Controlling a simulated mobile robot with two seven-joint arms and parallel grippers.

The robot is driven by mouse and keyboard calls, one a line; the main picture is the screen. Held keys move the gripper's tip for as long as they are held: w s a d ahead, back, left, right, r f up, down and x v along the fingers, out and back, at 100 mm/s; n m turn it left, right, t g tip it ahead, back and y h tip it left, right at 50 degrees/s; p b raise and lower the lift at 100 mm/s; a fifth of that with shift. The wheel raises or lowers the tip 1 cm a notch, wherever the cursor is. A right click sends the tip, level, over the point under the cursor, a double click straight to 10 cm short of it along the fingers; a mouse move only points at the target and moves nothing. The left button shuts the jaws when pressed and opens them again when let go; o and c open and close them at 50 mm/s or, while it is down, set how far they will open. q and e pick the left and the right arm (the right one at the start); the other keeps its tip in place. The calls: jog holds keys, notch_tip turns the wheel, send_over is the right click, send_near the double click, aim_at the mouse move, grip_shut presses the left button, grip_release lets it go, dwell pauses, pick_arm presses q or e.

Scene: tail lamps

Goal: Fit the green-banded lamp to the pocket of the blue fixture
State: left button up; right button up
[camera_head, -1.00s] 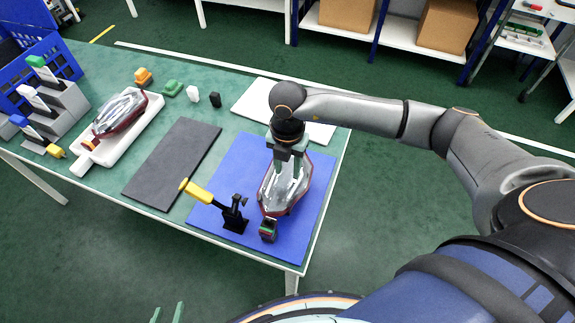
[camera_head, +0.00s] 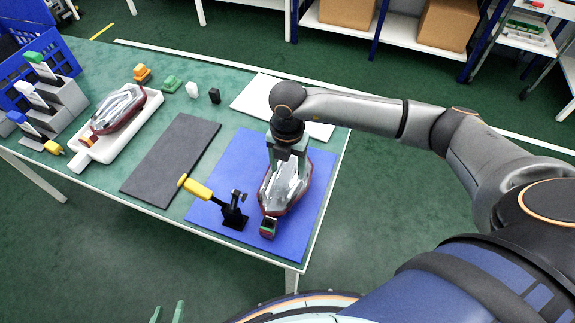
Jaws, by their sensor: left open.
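The green-banded lamp (camera_head: 284,187), clear with a dark red rim, is over the blue fixture (camera_head: 222,170). Its dark end with the green band (camera_head: 268,227) points toward the front edge. My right gripper (camera_head: 288,155) reaches down onto the lamp's far part and appears shut on it; its fingertips are partly hidden. The lamp covers the pocket, so I cannot tell whether it is fully seated. A black clamp (camera_head: 235,213) with a yellow handle (camera_head: 196,188) stands left of the lamp, its handle swung out left. My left gripper (camera_head: 168,313) is open and empty at the bottom edge, away from the table.
Another lamp (camera_head: 118,108) with an orange end lies on a white tray (camera_head: 84,158). A dark grey mat (camera_head: 170,160) and a white sheet (camera_head: 248,97) lie bare. Small coloured blocks (camera_head: 172,88), a grey rack (camera_head: 70,104) and a blue crate (camera_head: 62,62) stand farther left.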

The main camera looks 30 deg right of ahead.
jog(key=shift+o, duration=0.5)
notch_tip(320, 180, up, 13)
jog(key=shift+f, duration=0.2)
jog(key=shift+c, duration=0.4)
dwell(1.0)
